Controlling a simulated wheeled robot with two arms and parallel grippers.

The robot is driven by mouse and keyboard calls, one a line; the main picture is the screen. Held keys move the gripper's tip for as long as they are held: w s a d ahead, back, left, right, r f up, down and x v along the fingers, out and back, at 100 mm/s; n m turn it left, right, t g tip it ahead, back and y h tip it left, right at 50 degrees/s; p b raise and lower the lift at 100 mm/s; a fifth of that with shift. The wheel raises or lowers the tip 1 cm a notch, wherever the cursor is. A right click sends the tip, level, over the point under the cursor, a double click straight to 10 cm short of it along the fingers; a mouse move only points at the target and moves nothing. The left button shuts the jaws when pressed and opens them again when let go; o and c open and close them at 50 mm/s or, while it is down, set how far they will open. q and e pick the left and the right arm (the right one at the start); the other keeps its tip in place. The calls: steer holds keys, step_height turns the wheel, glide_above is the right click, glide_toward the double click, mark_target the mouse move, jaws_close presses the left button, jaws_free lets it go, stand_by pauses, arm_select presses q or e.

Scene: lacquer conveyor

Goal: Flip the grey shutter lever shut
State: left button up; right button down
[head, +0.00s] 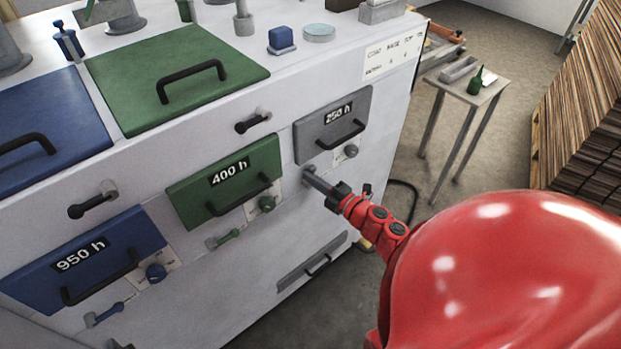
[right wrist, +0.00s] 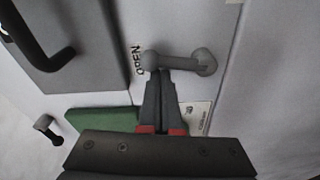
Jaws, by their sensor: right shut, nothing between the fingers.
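The grey shutter lever (right wrist: 180,63) is a short bar with a round pivot at its right end in the right wrist view. Its free end lies beside the printed word OPEN (right wrist: 138,62). My right gripper (right wrist: 163,76) is shut and empty, with its fingertips right at the lever's free end; whether they touch it I cannot tell. In the head view my right gripper (head: 315,182) reaches the cabinet front just below the grey 250 h door (head: 322,122), and the lever there is mostly hidden behind the fingers. My left gripper is out of view.
A small table (head: 487,97) stands beyond open floor, near stacked boards (head: 590,100).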

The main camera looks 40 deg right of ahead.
steer(key=shift+d+r+m, duration=0.1)
steer(key=shift+d+m, duration=0.1)
steer(key=shift+m, duration=0.3)
steer(key=shift+d+m+p, duration=0.2)
steer(key=shift+m+p, duration=0.1)
steer(key=shift+m, duration=0.1)
steer(key=d+f+m+t+h+p, duration=0.1)
steer(key=d+m, duration=0.4)
steer(key=m, duration=0.9)
step_height(320, 180, down, 3)
steer(key=shift+w+r+m+t+h, duration=0.1)
steer(key=shift+w+m+t+h, duration=0.15)
steer(key=shift+t+h, duration=0.2)
steer(key=shift+d, duration=0.15)
